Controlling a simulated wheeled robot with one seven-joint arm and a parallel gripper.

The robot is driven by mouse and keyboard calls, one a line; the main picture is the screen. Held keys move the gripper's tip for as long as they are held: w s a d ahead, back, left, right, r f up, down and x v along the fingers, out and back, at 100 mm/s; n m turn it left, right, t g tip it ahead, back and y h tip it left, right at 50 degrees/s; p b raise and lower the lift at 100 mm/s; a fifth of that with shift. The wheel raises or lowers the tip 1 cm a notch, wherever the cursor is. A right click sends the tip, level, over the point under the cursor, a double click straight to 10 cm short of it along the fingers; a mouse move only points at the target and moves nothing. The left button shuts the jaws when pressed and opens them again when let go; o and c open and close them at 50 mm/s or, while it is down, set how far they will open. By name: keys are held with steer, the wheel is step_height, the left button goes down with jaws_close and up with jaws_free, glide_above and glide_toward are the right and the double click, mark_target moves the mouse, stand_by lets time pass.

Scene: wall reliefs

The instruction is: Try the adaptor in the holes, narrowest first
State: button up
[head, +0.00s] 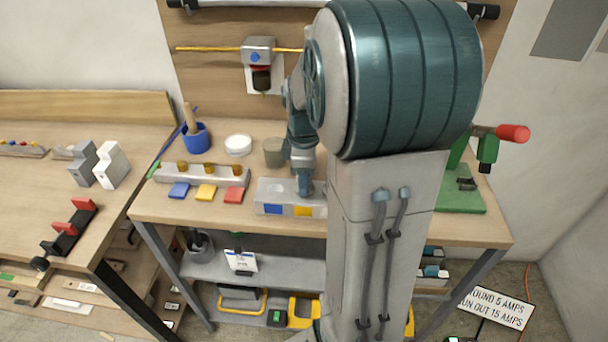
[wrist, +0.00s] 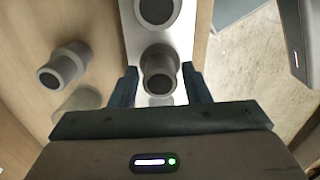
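A pale block (head: 268,187) with a blue and a yellow label on its front lies on the bench; my column hides its right end. My gripper (head: 304,190) points down at its top. In the wrist view, my gripper (wrist: 159,70) has a grey stepped adaptor (wrist: 159,60) between its fingertips, which appear to touch its sides. The adaptor's dark round end faces the camera. The pale block (wrist: 184,40) lies below, with a round dark opening in a grey collar (wrist: 157,12) beyond the adaptor. Whether the adaptor sits in a hole is hidden.
A similar grey stepped piece (wrist: 65,65) stands on the wood beside the block. A rack (head: 170,173) with brass plugs and coloured tiles is to the left. A blue pot (head: 197,138), white dish (head: 238,145) and grey cylinder (head: 274,153) stand behind. A green tool (head: 461,198) is at right.

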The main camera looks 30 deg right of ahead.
steer(key=shift+o, duration=0.6)
steer(key=shift+r, duration=0.1)
steer(key=shift+r, duration=0.25)
step_height(320, 180, up, 13)
stand_by(0.6)
steer(key=s+a+f+m+t, duration=0.3)
steer(key=s+a+f+m, duration=0.5)
steer(key=s+a+m, duration=0.3)
steer(key=shift+s+a+f+m, duration=0.15)
steer(key=shift+s+a+m, duration=0.3)
steer(key=shift+s, duration=0.3)
